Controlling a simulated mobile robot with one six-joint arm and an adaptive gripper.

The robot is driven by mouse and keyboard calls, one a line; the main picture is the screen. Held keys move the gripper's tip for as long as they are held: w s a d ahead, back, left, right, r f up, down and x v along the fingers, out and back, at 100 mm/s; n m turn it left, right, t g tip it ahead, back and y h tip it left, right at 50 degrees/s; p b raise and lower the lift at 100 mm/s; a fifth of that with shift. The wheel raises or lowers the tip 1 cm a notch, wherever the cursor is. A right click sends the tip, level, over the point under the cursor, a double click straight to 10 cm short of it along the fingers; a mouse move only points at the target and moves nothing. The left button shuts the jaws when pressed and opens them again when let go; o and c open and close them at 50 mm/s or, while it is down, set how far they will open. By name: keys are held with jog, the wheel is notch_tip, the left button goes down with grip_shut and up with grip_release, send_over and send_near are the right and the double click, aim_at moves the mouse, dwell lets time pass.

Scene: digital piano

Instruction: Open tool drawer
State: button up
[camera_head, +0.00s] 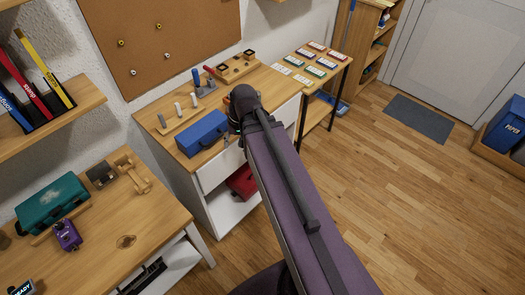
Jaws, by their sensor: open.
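A white workbench cabinet with a wooden top (176,121) stands against the wall. A white drawer front (214,172) shows under its left part, below a blue toolbox (202,133), and looks closed. Another white front (289,112) shows right of my arm. No label tells which is the tool drawer. My purple arm reaches up from the bottom to a dark joint above the bench's front edge and covers the middle of the cabinet front. My gripper cannot be made out; the arm appears to hide it.
Small tools and wooden holders (237,67) stand on the bench top. A red case (241,181) sits on the open shelf below. A table with coloured cards (320,63) adjoins at right. A desk with a teal case (52,201) is at left.

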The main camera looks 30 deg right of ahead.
jog(key=w+d+f+m+t+y+b, duration=0.25)
jog(key=d+f+b, duration=0.25)
jog(key=f+b, duration=0.3)
jog(key=w+d+f+m+t+y+b, duration=0.1)
jog(key=d+f+m+t+y+b, duration=0.15)
jog(key=d+f+b, duration=0.55)
jog(key=d+f+m+t+y+b, duration=0.1)
jog(key=d+f+t+b, duration=0.1)
jog(key=d+b, duration=0.4)
jog(key=s+d+f+m+t+y+b, duration=0.1)
jog(key=d+t+b, duration=0.3)
jog(key=b, duration=0.7)
jog(key=shift+s+d+f+m+y, duration=0.3)
jog(key=shift+d+f+m+y, duration=0.35)
jog(key=shift+d, duration=0.7)
jog(key=shift+r, duration=0.15)
jog(key=shift+b+x, duration=1.3)
jog(key=shift+x, duration=5.6)
jog(key=shift+w+d, duration=0.1)
jog(key=shift+w, duration=0.05)
jog(key=shift+c, duration=0.2)
grip_shut()
